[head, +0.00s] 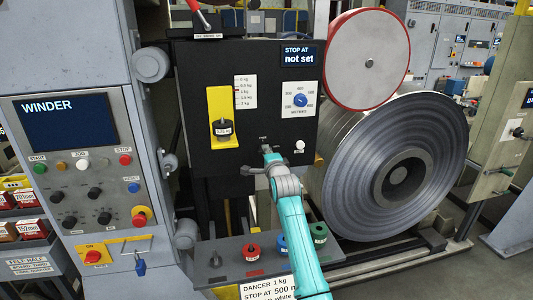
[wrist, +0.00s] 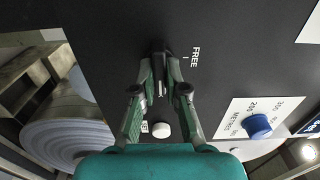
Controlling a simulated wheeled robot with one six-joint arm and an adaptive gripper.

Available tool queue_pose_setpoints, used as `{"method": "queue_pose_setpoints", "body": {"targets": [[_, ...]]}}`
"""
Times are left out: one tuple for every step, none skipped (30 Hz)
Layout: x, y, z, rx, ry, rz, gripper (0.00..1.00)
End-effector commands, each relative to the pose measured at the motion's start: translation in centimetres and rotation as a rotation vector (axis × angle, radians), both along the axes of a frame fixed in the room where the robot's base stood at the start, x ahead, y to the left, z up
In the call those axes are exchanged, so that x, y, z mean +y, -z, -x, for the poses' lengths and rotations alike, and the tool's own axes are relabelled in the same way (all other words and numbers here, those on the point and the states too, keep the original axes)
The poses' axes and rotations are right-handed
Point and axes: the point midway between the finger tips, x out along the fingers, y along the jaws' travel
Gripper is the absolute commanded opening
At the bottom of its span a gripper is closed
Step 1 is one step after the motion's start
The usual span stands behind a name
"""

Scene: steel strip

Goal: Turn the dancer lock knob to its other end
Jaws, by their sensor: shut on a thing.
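The dancer lock knob (wrist: 161,57) is a small dark knob on the black panel, between my fingertips in the wrist view. The word FREE and a short tick stand beside it. My gripper (wrist: 160,84) is shut on the knob, one green-grey finger on each side. In the head view my gripper (head: 266,156) reaches the lower part of the black panel (head: 215,165) and hides the knob. The fingers partly cover the knob, so which way it points is hard to tell.
A white button (head: 300,145) sits just right of my gripper. A blue metres dial (head: 301,100) is above it. A yellow bracket (head: 220,95) with a black weight is at left. The large steel coil (head: 350,185) is close on the right. Coloured weights (head: 251,252) stand on the ledge below.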

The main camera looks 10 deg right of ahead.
Motion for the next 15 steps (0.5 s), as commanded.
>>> {"method": "queue_pose_setpoints", "body": {"targets": [[-0.08,0.07,0.0,0.001,0.001,-0.011,0.0],[-0.08,0.08,0.0,0.001,0.001,-0.017,0.0],[-0.08,0.08,0.0,0.001,0.001,-0.023,0.0],[-0.08,0.09,0.0,0.001,0.001,-0.027,0.0],[-0.08,0.09,0.0,0.001,0.001,-0.03,0.0],[-0.09,0.09,0.0,0.001,0.001,-0.034,0.0],[-0.09,0.09,0.0,0.001,0.001,-0.036,0.0],[-0.09,0.09,0.0,0.001,0.001,-0.037,0.0],[-0.09,0.1,0.0,0.001,0.001,-0.038,0.0],[-0.09,0.1,0.0,0.001,0.001,-0.039,0.0],[-0.09,0.1,0.0,0.001,0.001,-0.039,0.0],[-0.09,0.11,0.0,0.001,0.001,-0.039,0.0],[-0.09,0.11,0.0,0.001,0.001,-0.039,0.0],[-0.09,0.11,0.0,0.002,0.001,-0.039,0.0],[-0.09,0.11,0.0,0.002,0.001,-0.039,0.0]]}}
